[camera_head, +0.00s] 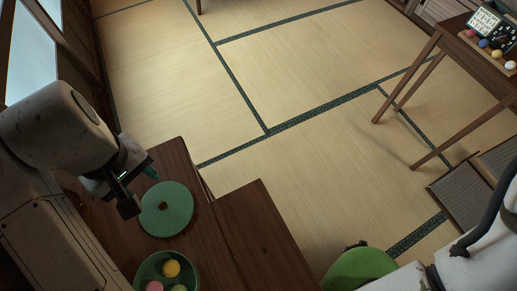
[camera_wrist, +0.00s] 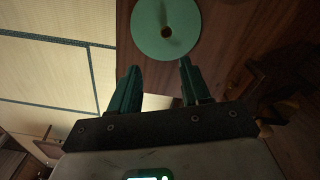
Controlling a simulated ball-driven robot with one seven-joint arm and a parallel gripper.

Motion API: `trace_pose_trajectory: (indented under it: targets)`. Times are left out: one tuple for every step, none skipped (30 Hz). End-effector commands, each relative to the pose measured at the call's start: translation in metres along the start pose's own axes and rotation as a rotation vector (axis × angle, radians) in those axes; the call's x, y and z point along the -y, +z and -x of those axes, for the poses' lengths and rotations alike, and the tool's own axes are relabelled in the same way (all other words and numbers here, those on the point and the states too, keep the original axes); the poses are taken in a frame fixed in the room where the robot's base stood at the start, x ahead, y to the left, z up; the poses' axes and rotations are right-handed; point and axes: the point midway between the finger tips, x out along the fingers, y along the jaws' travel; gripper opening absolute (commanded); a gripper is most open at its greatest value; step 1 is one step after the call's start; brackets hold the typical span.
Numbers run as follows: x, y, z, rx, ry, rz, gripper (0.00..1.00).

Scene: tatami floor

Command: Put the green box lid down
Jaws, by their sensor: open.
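The green box lid (camera_head: 166,209) is a flat round disc with a small dark spot at its centre. It lies on the brown wooden table, apart from the round green box (camera_head: 147,268), which stands open with pink, yellow and green pieces inside. My gripper (camera_head: 140,186) is just beside the lid's upper left edge. In the wrist view my gripper (camera_wrist: 157,85) is open with nothing between its fingers, and the lid (camera_wrist: 166,28) lies beyond the fingertips.
The wooden table (camera_head: 250,235) has bare room right of the lid. A small side table (camera_head: 475,70) with colored balls and a clock stands at the upper right. A green round seat (camera_head: 360,268) is at the bottom. The tatami floor between is clear.

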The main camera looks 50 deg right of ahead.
Motion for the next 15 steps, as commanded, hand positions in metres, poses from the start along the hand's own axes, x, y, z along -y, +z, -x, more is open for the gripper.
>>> trace_pose_trajectory:
  targets:
    - [-0.02,-0.008,-0.003,-0.025,0.021,-0.025,0.47]
    - [-0.033,-0.013,-0.004,-0.044,0.036,-0.039,0.47]
    - [-0.053,-0.02,-0.005,-0.075,0.057,-0.06,0.47]
    - [-0.07,-0.026,-0.007,-0.1,0.076,-0.076,0.47]
    - [-0.088,-0.031,-0.008,-0.125,0.097,-0.09,0.47]
    - [-0.113,-0.036,-0.01,-0.159,0.126,-0.108,0.47]
    - [-0.132,-0.039,-0.011,-0.184,0.148,-0.118,0.47]
    - [-0.149,-0.041,-0.013,-0.206,0.169,-0.126,0.47]
    - [-0.171,-0.042,-0.016,-0.232,0.196,-0.134,0.47]
    - [-0.187,-0.042,-0.018,-0.248,0.215,-0.136,0.47]
    - [-0.202,-0.041,-0.021,-0.263,0.232,-0.138,0.47]
    - [-0.221,-0.037,-0.025,-0.278,0.255,-0.136,0.47]
    - [-0.234,-0.034,-0.029,-0.287,0.27,-0.134,0.47]
    - [-0.246,-0.029,-0.033,-0.294,0.283,-0.132,0.47]
    - [-0.262,-0.022,-0.04,-0.298,0.298,-0.126,0.47]
